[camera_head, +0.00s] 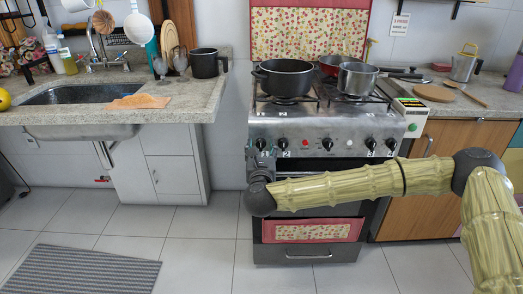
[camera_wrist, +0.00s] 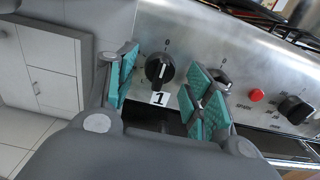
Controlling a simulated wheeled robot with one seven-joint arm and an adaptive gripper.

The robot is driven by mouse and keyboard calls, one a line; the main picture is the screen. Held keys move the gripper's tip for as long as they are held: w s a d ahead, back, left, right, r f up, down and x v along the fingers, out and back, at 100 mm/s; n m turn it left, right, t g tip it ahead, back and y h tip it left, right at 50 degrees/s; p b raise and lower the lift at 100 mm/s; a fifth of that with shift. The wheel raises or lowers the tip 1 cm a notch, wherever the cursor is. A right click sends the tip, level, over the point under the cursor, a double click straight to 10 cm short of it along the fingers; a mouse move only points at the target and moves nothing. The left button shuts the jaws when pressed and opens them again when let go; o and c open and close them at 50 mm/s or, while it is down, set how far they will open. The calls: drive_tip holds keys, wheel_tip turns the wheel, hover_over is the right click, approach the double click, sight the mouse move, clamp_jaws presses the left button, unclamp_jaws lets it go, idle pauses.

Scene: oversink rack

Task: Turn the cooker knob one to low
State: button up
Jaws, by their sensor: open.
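Cooker knob one (camera_wrist: 160,69) is a round black knob on the steel front panel, above a white label "1". Its white mark points up towards the "0". In the head view it is the leftmost knob (camera_head: 262,144) on the cooker (camera_head: 325,128). My gripper (camera_wrist: 164,82) is open in the wrist view, with teal finger pads to the left and right of the knob. I see gaps on both sides and cannot tell any contact. In the head view my arm's end is just below knob one, and the fingers are mostly hidden.
A second knob (camera_wrist: 221,78) is close to the right finger, partly hidden by it. A red button (camera_wrist: 257,95) is farther right. Pots, including a black pot (camera_head: 285,80), stand on the cooker top.

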drive_tip(key=c, duration=1)
